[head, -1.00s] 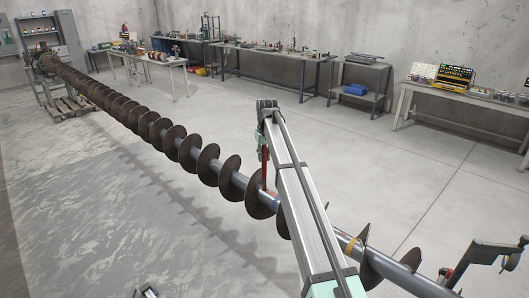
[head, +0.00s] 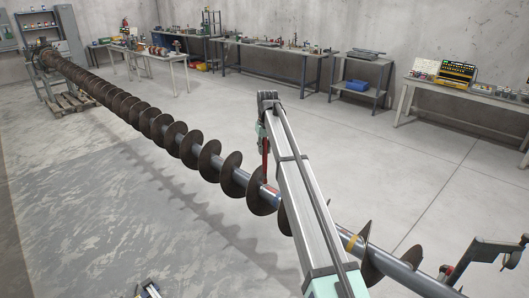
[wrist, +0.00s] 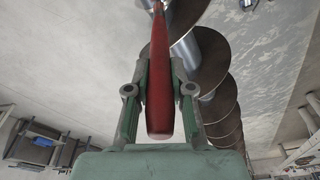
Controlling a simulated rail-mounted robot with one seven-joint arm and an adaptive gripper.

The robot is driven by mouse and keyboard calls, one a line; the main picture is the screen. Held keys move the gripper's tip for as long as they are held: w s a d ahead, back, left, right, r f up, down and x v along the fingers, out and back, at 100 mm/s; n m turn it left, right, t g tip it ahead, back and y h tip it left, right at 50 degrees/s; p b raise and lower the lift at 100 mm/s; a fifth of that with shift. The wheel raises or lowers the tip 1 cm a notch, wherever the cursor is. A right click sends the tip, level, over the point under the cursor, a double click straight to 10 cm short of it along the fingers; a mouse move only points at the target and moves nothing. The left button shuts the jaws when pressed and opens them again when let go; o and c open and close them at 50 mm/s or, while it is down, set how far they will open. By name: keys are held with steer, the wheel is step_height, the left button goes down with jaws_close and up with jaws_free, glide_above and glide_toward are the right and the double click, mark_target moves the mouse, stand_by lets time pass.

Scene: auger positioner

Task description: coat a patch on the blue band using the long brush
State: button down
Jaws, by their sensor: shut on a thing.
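The long brush has a red handle, seen large in the wrist view (wrist: 161,80) and small in the head view (head: 265,167). My gripper (wrist: 158,75) is shut on the handle. In the head view my gripper (head: 261,138) is partly hidden by my arm and holds the brush pointing down at the auger. The brush's lower end is near the shaft beside a dark flight; I cannot tell whether it touches. The auger shaft (head: 236,179) looks blue-grey between flights. I cannot clearly pick out the edges of the blue band. A yellow band (head: 350,242) lies farther right.
The long auger (head: 160,130) runs diagonally from the back left to the front right, with dark spiral flights around its shaft. Workbenches (head: 270,53) line the back wall. A clamp-like arm (head: 490,250) stands at the lower right. The floor around is mostly open.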

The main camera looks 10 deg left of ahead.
steer(key=shift+s+d+r+p, duration=0.1)
steer(key=shift+d+r+p, duration=0.05)
steer(key=shift+r, duration=0.45)
steer(key=shift+s+d+r+p, duration=0.1)
steer(key=shift+d+r+p, duration=0.05)
steer(key=shift+r, duration=0.45)
steer(key=shift+r+p, duration=0.75)
steer(key=shift+r, duration=1.3)
steer(key=shift+a, duration=0.1)
